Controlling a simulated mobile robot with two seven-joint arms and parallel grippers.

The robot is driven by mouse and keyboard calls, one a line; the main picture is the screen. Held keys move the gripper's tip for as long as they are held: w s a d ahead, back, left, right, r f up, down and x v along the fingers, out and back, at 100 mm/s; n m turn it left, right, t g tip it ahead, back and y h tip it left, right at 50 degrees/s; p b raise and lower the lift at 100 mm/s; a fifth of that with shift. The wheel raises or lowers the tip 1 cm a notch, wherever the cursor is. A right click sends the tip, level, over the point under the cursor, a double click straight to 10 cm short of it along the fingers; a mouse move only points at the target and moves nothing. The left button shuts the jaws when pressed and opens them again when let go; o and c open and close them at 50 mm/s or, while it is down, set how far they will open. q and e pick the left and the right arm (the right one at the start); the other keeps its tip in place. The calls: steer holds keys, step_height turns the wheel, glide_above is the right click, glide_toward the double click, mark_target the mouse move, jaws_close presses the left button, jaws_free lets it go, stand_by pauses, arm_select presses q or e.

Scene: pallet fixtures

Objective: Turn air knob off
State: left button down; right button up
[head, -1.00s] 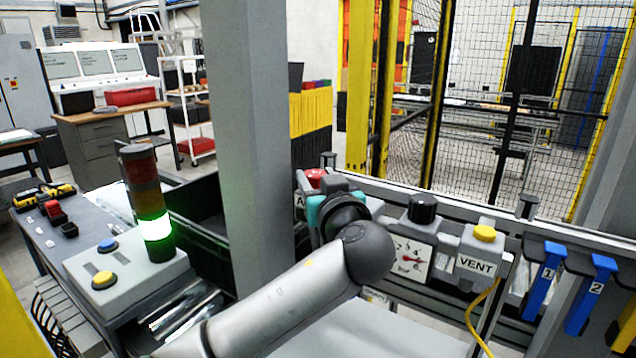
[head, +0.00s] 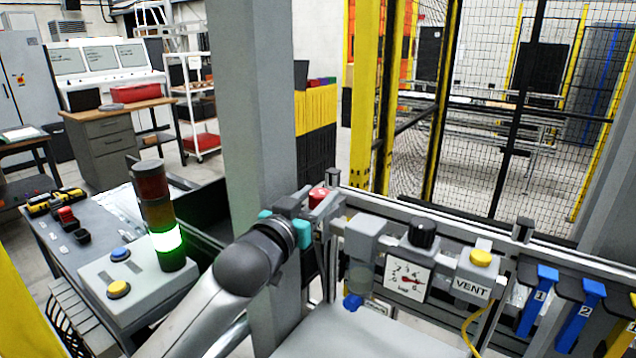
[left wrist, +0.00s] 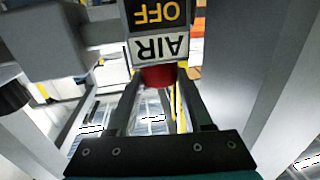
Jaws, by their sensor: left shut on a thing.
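The red air knob (head: 318,195) is at the left end of the valve rail, beside the grey post. It also shows in the left wrist view (left wrist: 158,76), next to an upside-down label plate (left wrist: 160,30) reading AIR and OFF. My left gripper (head: 322,203) is at the knob, with its two dark fingers on either side of it, shut on it. The gripper and arm hide part of the knob and its mount in the head view. The knob's turned angle cannot be told. My right gripper is not in view.
Right of the knob are a grey filter unit (head: 362,240), a pressure gauge (head: 404,279) with a black knob (head: 422,232), and a VENT box (head: 474,278) with a yellow button. A signal tower (head: 160,215) glows green at left. The grey post (head: 258,110) stands close behind my arm.

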arm_select(q)
steer(key=shift+w+a+m+g+h+p, duration=0.1)
steer(key=shift+a+m+g+h+p, duration=0.05)
steer(key=shift+m+g+h+p, duration=0.8)
steer(key=shift+h, duration=0.45)
steer(key=shift+c, duration=1.5)
jaws_free()
steer(key=b+v, duration=0.1)
steer(key=v, duration=1.4)
steer(key=shift+s+f+b, duration=0.15)
steer(key=shift+s+b, duration=0.1)
steer(key=shift+b, duration=0.1)
steer(key=shift+t, duration=0.25)
